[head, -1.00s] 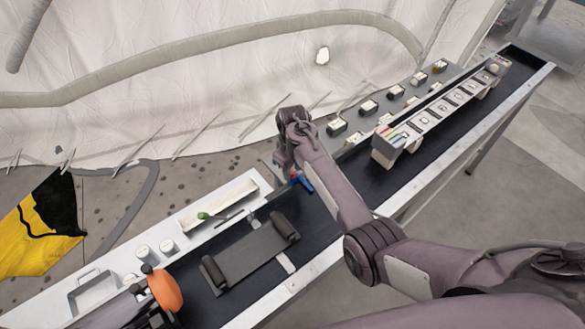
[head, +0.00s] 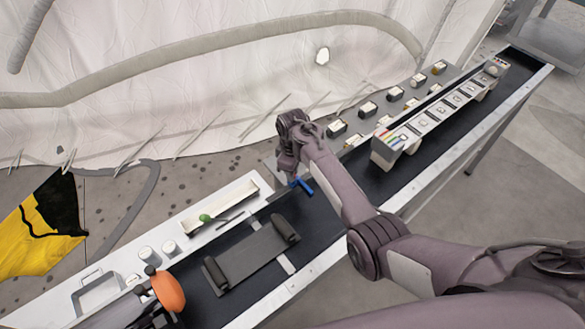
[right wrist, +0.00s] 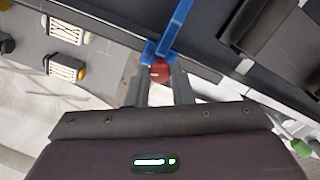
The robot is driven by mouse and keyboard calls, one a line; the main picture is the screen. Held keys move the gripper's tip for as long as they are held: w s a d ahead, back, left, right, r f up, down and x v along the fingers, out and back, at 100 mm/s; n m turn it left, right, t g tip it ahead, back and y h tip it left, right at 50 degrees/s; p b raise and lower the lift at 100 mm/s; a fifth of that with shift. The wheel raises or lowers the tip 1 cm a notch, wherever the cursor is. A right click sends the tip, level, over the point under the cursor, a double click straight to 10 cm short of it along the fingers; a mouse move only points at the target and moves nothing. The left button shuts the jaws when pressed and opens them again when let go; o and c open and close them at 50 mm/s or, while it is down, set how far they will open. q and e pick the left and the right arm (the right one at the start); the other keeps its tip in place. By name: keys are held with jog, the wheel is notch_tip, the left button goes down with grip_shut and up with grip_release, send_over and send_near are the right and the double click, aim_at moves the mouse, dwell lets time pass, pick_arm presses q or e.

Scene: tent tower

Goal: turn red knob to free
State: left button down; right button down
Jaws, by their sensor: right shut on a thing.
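The red knob (right wrist: 160,72) shows between the two fingertips of my right gripper (right wrist: 160,88) in the right wrist view. The gripper is shut on it. A blue bar (right wrist: 176,32) with a forked end reaches the knob from above in that view. In the head view my right gripper (head: 292,172) points down at the bench edge beside the dark channel, with the blue bar (head: 303,186) just below it. The knob is hidden there by the gripper. I cannot read any free mark.
A long rack with several slots (head: 430,118) stands on the dark channel to the right. A dark padded plate (head: 250,255) lies to the left. A white tray (head: 228,205) with a green-ended tool and an orange disc (head: 168,291) are farther left.

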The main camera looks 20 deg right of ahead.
jog(key=shift+n, duration=1)
jog(key=c, duration=1.3)
grip_release()
jog(key=shift+r+b, duration=0.8)
jog(key=shift+r, duration=3.1)
